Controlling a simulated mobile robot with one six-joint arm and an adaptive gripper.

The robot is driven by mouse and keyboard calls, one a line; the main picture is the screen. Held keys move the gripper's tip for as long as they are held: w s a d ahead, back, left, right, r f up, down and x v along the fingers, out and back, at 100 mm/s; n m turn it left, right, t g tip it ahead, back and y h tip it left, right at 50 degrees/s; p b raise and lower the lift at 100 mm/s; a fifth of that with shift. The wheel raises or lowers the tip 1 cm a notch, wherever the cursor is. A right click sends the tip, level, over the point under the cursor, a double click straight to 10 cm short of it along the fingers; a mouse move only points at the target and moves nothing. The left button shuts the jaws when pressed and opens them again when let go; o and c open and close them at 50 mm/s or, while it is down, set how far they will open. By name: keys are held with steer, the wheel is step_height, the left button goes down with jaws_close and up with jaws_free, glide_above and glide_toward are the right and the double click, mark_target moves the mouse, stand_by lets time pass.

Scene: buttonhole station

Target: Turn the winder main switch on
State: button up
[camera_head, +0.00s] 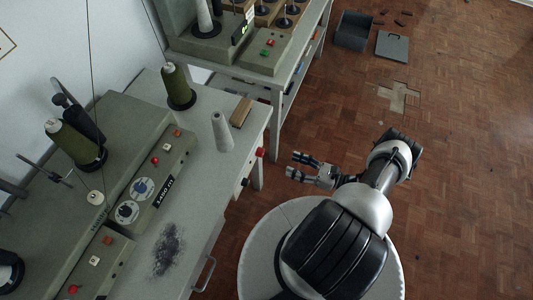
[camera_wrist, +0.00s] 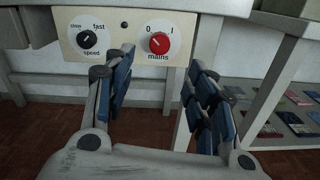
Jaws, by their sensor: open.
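The main switch is a red rotary knob (camera_wrist: 159,43) labelled "mains", with 0 at upper left and I at upper right. Its pale pointer mark seems to lean towards the 0, though it is small. In the head view the red knob (camera_head: 260,152) sticks out from the table's right end. My gripper (camera_head: 293,165) is open and empty, a short gap to the right of the knob, with its fingers towards it. In the wrist view my gripper (camera_wrist: 160,85) has its blue-padded fingers spread on either side, below the knob.
A black speed knob (camera_wrist: 87,39) sits left of the mains knob on the same cream panel. A table leg (camera_wrist: 182,130) stands below. The worktable (camera_head: 190,215) carries thread cones and a control box (camera_head: 150,185). A grey bin (camera_head: 353,30) is on the open floor.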

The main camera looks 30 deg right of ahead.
mark_target(260, 152)
steer(key=x, duration=1.2)
steer(key=shift+a, duration=0.1)
steer(key=c, duration=1.1)
